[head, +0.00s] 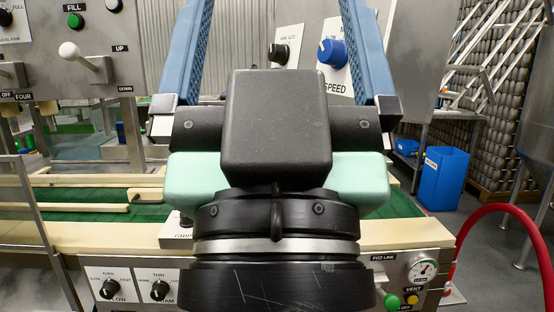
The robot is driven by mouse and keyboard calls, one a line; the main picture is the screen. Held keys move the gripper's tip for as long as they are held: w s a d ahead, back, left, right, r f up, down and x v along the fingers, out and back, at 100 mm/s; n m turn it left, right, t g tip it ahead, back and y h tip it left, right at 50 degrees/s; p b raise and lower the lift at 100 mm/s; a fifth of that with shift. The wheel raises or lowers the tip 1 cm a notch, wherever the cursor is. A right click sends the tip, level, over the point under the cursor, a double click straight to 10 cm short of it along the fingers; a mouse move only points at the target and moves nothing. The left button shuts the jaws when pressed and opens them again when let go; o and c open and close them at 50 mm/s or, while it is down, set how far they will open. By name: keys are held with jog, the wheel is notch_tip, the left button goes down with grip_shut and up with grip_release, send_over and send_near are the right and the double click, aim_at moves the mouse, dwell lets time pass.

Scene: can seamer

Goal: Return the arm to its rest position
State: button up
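My gripper (275,35) fills the middle of the head view, seen from behind, with its black housing in front and mint-green pads on both sides. Its two blue fingers stand wide apart and point up and away from me. Their tips run out of the top of the picture.
The seamer's front panel (430,262) has a gauge and knobs, close beyond my wrist. A blue speed knob (332,53) sits behind the fingers. A white-tipped lever (85,60) is at left. A blue bin (442,180) and red hose (500,212) are at right.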

notch_tip(320, 180, up, 17)
jog(key=p, duration=1.4)
jog(key=shift+f, duration=0.2)
